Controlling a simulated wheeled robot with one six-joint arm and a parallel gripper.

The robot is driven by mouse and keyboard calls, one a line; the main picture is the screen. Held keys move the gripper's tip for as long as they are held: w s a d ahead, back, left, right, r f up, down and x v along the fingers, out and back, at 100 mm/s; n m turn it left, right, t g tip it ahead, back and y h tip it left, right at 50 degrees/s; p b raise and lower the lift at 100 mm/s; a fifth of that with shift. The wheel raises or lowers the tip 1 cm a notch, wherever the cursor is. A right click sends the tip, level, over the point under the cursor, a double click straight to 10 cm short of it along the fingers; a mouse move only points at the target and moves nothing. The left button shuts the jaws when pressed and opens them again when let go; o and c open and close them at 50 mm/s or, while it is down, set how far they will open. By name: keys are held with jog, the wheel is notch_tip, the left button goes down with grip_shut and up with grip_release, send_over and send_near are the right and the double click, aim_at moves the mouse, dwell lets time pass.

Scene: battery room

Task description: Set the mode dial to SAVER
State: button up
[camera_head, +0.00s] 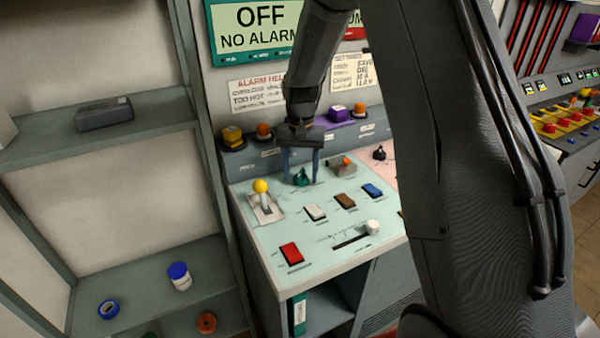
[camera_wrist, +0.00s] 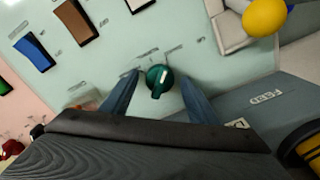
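A dark green dial (camera_head: 301,177) with a light pointer line sits on the pale green panel (camera_head: 270,221) near its back edge. It also shows in the wrist view (camera_wrist: 159,80), where the labels around it are too small to read. I cannot tell which label is SAVER. My gripper (camera_head: 301,180) points down over the dial, with one blue finger on each side. In the wrist view my gripper (camera_wrist: 160,92) is open, with visible gaps between the fingers and the dial.
A yellow-knobbed lever (camera_head: 261,187) stands close left of the dial. White, brown and blue (camera_head: 372,190) rocker switches, a red switch (camera_head: 291,253) and a white-knobbed slider (camera_head: 372,227) lie nearer the front. An orange-handled control (camera_head: 342,164) is close right. A shelf unit (camera_head: 150,131) stands left.

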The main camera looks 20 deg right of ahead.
aim_at(301, 172)
jog(key=shift+r, duration=0.1)
jog(key=shift+r+b, duration=1.1)
jog(key=shift+r, duration=2.75)
